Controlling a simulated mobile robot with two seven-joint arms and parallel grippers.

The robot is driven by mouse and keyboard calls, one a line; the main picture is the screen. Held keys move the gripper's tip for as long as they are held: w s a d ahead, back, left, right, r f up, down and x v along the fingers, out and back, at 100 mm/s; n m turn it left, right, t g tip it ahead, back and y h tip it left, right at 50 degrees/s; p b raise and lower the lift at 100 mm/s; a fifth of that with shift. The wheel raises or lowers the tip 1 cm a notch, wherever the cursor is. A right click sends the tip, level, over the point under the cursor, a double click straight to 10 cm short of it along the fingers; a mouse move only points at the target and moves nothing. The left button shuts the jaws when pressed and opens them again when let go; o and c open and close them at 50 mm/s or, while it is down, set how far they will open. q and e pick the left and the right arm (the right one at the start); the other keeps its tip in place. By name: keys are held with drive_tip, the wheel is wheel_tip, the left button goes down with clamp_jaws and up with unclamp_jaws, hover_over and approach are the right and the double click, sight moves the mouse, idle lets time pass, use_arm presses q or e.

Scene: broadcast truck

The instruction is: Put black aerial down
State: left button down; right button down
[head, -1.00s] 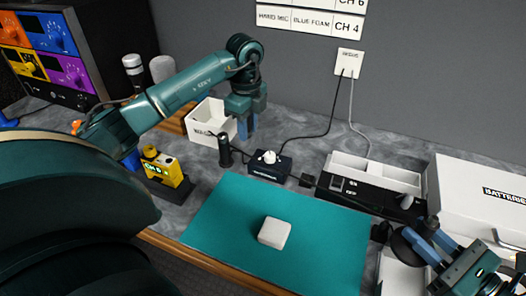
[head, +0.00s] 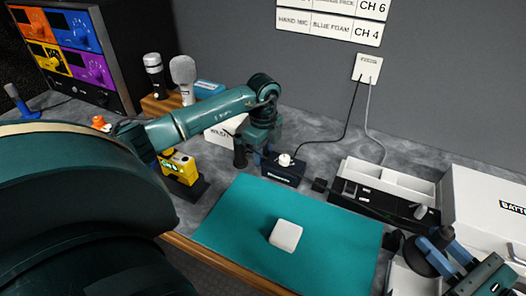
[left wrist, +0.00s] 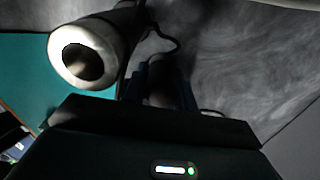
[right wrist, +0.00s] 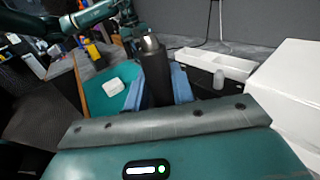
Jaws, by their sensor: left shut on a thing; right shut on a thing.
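My left gripper (head: 262,150) points down just above the counter, behind the small black box with a white knob (head: 285,170). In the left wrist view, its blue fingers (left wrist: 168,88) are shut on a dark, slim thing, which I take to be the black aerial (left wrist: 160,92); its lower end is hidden. An upright black cylinder (head: 240,152) stands close to the left of this gripper. My right gripper (head: 448,252) is shut on a black cylinder with a silver top, clear in the right wrist view (right wrist: 153,72).
A teal mat (head: 232,222) carries a pale rounded block (head: 285,235). A white bin (head: 218,136) stands behind the left gripper, a yellow device (head: 180,168) to its left. A white divided tray (head: 400,185) and white box (head: 480,210) are at right. Much of the mat is bare.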

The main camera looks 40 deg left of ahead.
use_arm(q)
drive_tip(key=shift+f, duration=0.35)
drive_tip(key=c, duration=1.1)
unclamp_jaws()
drive_tip(key=shift+r, duration=0.1)
wheel_tip(320, 180, up, 13)
drive_tip(key=shift+f+b, duration=0.1)
drive_tip(key=shift+b, duration=0.3)
